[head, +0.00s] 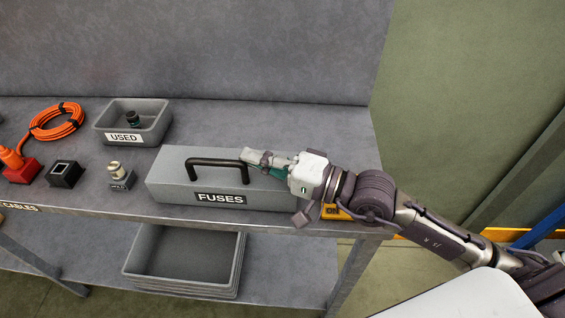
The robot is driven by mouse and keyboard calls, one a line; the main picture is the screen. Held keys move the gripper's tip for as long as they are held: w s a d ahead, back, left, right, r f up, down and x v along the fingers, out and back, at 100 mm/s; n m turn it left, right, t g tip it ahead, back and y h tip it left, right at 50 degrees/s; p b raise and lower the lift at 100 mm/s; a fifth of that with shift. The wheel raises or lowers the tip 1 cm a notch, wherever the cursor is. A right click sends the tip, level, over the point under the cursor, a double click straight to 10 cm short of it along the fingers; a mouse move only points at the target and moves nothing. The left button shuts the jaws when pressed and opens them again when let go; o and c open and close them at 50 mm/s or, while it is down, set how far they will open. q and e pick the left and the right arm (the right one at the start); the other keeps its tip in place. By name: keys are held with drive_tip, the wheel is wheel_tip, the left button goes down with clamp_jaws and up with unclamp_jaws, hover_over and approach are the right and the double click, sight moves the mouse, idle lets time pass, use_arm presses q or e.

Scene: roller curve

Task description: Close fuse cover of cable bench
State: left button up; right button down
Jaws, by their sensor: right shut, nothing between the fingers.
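The fuse cover (172,180) is a grey box-shaped lid with a dark bar handle (217,162) on top and a FUSES label on its front. It sits at the front right of the cable bench (300,130) and looks closed, with no gap visible. My right gripper (249,156) comes in from the right and is shut and empty. Its fingertips are at the right end of the handle, over the top of the cover. I cannot tell whether they touch it. My left gripper is not in view.
A grey USED tray (158,134) holds a dark part. An orange cable coil (58,121), a red connector (22,173), a black square socket (64,174) and a small fitting (117,171) stand left of the cover. Grey bins (182,287) are on the lower shelf. The back right is clear.

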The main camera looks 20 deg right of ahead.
drive_tip(key=v, duration=1.1)
drive_tip(key=shift+d, duration=0.15)
drive_tip(key=shift+s, duration=0.1)
